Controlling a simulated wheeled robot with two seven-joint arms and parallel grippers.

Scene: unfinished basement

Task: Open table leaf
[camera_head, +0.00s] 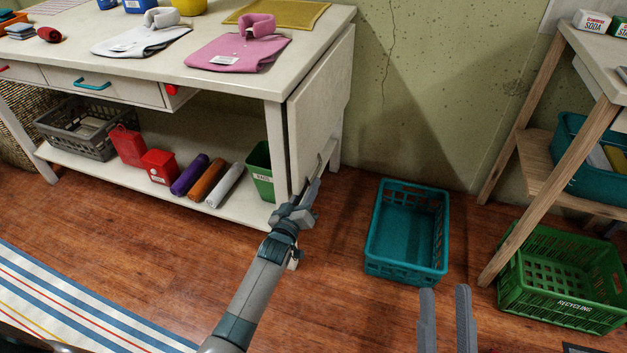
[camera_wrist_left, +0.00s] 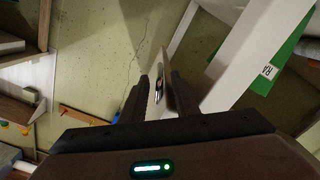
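The white work table (camera_head: 150,59) has a leaf (camera_head: 322,105) that hangs down at its right end. My left gripper (camera_head: 318,172) is low at the hanging leaf, by its lower edge. In the left wrist view the fingers (camera_wrist_left: 159,98) stand apart, with the pale edge of the leaf (camera_wrist_left: 164,80) between them. Whether a finger touches it is hard to see. My right gripper (camera_head: 446,318) is open and empty above the floor at the bottom right.
A teal basket (camera_head: 374,235) stands on the floor right of the leaf. A green recycling crate (camera_head: 562,300) and a wooden shelf (camera_head: 548,165) are further right.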

